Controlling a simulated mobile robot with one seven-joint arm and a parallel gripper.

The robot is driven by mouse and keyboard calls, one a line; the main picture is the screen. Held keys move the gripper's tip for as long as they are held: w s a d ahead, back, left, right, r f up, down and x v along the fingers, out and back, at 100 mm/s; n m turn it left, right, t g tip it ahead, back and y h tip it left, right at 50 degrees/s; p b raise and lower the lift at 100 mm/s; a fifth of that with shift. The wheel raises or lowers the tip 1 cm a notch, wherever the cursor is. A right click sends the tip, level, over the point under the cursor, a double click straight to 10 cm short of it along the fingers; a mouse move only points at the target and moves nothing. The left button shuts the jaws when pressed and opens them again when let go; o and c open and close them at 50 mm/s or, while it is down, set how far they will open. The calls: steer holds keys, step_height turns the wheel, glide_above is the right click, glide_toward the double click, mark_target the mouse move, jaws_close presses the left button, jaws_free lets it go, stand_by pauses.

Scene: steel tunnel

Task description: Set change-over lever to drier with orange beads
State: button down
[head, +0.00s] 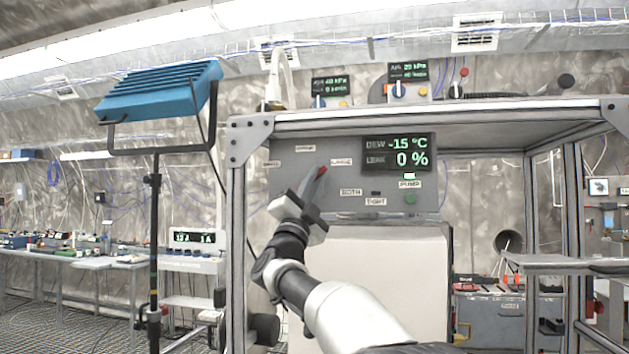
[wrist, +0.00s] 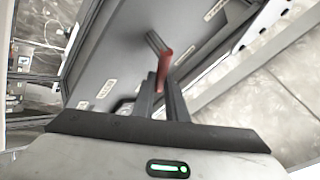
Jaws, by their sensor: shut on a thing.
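A lever with a red handle (head: 322,171) stands out from the grey panel (head: 290,178) under the steel frame's top. The red handle also shows in the wrist view (wrist: 164,66), joined to a grey arm. My gripper (head: 313,184) is shut on the lever, with its two dark fingers (wrist: 161,98) on either side of the red handle. Small labels surround the lever; the right one (head: 341,161) seems to read "LARGE", the others are too blurred to read. I cannot make out a drier with orange beads in either view.
A display (head: 398,152) reads DEW -15 °C and LEAK 0 %. Below it are a green button (head: 410,199) and a small switch labelled BOTH and TIGHT (head: 376,193). A blue lamp on a stand (head: 160,92) is at left. A steel post (head: 237,230) stands left of my arm.

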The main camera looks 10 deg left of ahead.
stand_by(0.4)
steer(key=c, duration=1.8)
jaws_free()
steer(key=shift+o, duration=0.2)
steer(key=b+v, duration=0.2)
steer(key=v, duration=1.5)
steer(key=shift+b, duration=0.3)
steer(key=shift+s+a+f, duration=0.1)
steer(key=shift+f, duration=0.05)
